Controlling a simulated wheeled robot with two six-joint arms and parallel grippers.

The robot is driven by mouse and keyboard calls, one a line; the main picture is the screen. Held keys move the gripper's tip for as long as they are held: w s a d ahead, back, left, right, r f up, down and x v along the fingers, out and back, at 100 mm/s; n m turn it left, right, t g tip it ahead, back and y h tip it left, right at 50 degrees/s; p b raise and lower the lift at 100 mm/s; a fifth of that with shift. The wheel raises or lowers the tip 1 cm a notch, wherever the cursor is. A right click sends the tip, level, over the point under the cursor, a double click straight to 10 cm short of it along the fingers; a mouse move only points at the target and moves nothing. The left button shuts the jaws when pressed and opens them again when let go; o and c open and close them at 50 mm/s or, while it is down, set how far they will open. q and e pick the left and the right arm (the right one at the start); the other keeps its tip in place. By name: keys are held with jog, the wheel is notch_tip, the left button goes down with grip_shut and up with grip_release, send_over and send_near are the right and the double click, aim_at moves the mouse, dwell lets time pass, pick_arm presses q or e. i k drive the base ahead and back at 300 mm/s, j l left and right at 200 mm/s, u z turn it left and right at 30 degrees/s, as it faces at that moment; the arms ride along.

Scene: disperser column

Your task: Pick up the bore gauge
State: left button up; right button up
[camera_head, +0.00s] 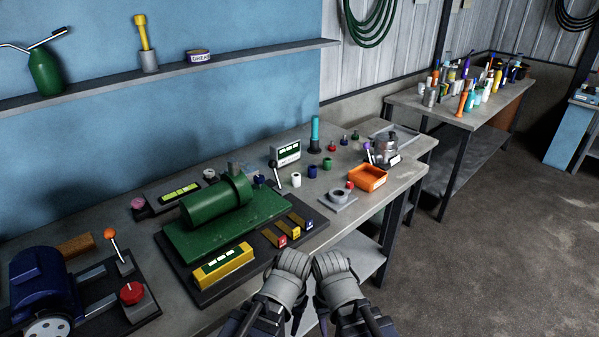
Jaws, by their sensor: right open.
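I cannot tell for certain which item is the bore gauge. A teal upright cylinder on a dark base (315,132) stands at the back of the workbench (340,225). A white box with a green display (287,153) stands to its left, with a dark-knobbed lever beside it. My left gripper (290,264) and right gripper (332,264) are side by side at the bench's front edge, apart from these items. The right gripper is open with nothing seen in it. The left gripper's fingers are too bunched in view to tell their opening.
A green machine (217,200) with a yellow block (222,267) fills the bench's middle. An orange tray (367,177), a grey ring (339,196) and several small coloured plugs lie to the right. A blue motor (42,283) stands left. A second bench (460,105) holds bottles.

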aim_at(316, 119)
jog(key=l+u, duration=0.1)
jog(key=u, duration=0.35)
jog(key=l+u, duration=0.15)
jog(key=u, duration=0.3)
jog(key=l+u, duration=0.25)
jog(key=l, duration=0.15)
jog(key=k+l+u, duration=0.1)
jog(key=l+u, duration=0.15)
jog(key=l, duration=0.15)
jog(key=k+l+u, duration=0.2)
jog(key=l, duration=0.2)
jog(key=l+u, duration=0.25)
jog(key=l, duration=0.15)
jog(key=k+l, duration=0.15)
jog(key=l, duration=0.25)
jog(key=k+l, duration=0.2)
jog(key=l, duration=0.2)
jog(key=k+l+u, duration=0.1)
jog(key=l, duration=0.3)
jog(key=k+l, duration=0.2)
jog(key=l, duration=0.2)
